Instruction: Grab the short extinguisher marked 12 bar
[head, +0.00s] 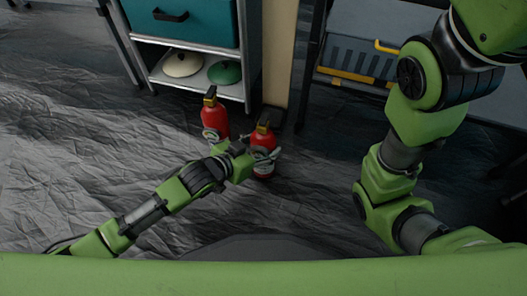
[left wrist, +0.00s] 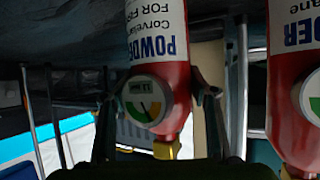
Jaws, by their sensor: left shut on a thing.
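Two red fire extinguishers with white labels and round gauges stand upright, side by side on the floor. My left gripper (head: 262,155) is shut on the right-hand extinguisher (head: 264,137), its fingers around the body. In the left wrist view, which is upside down, this held extinguisher (left wrist: 176,85) sits between the two fingers (left wrist: 158,112), its gauge facing me. The gauge's small print is too blurred to read surely. The other extinguisher (head: 214,119) stands free to the left; in the left wrist view it is at the right edge (left wrist: 292,130). My right gripper is out of the frame.
Behind the extinguishers is a shelf unit (head: 203,88) with a teal drawer (head: 185,22), a cream lid (head: 183,64) and a green lid (head: 224,72). A beige post (head: 279,50) stands close behind. A grey-yellow crate (head: 355,65) sits right. Floor at left is clear.

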